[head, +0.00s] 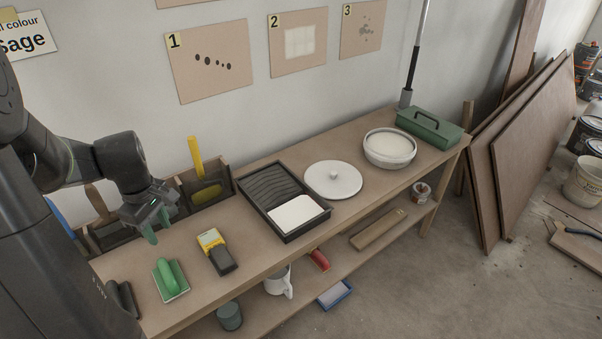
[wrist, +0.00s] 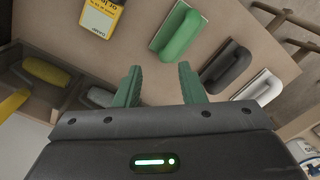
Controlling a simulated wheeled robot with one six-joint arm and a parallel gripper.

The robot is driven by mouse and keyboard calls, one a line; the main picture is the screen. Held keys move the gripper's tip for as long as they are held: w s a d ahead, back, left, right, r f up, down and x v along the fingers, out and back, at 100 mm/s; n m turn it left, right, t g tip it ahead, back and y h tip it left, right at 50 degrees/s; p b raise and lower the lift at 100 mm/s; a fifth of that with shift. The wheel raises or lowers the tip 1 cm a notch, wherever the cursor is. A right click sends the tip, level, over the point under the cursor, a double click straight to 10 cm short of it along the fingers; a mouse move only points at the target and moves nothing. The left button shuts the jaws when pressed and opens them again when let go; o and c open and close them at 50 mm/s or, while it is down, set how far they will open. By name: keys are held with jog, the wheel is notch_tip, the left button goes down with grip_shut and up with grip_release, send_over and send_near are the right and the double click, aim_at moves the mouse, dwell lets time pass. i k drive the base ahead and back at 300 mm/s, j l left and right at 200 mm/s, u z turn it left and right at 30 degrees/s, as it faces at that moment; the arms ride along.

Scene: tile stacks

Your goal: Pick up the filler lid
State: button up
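The filler lid (head: 333,180) is a round white disc with a small knob on top. It lies flat on the workbench (head: 245,258) between the black paint tray and a white tub (head: 390,147) of pale filler, apart from the tub. My gripper (head: 158,222) is above the left part of the bench, well left of the lid. In the wrist view my gripper (wrist: 160,84) shows its two green fingers spread apart with nothing between them. The lid does not show in the wrist view.
The paint tray (head: 284,203) stands between my gripper and the lid. A green-handled float (head: 170,279) and a yellow-black tool (head: 216,250) lie nearer my gripper. Wooden boxes (head: 206,187) line the wall. A green toolbox (head: 429,128) stands beyond the tub.

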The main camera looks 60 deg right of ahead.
aim_at(334, 179)
jog(key=k+l+u, duration=0.15)
jog(key=l, duration=0.4)
jog(key=k+l+u, duration=0.15)
jog(key=l, duration=0.35)
jog(key=k+l+u, duration=0.1)
jog(key=l, duration=0.45)
jog(key=k+l+u, duration=0.15)
jog(key=k+l, duration=0.15)
jog(key=l, duration=0.15)
jog(key=k+l+u, duration=0.15)
jog(key=l, duration=0.3)
jog(key=k+l+u, duration=0.15)
jog(key=k+l, duration=0.2)
jog(key=k+l+u, duration=0.15)
jog(key=l, duration=0.35)
jog(key=k, duration=0.1)
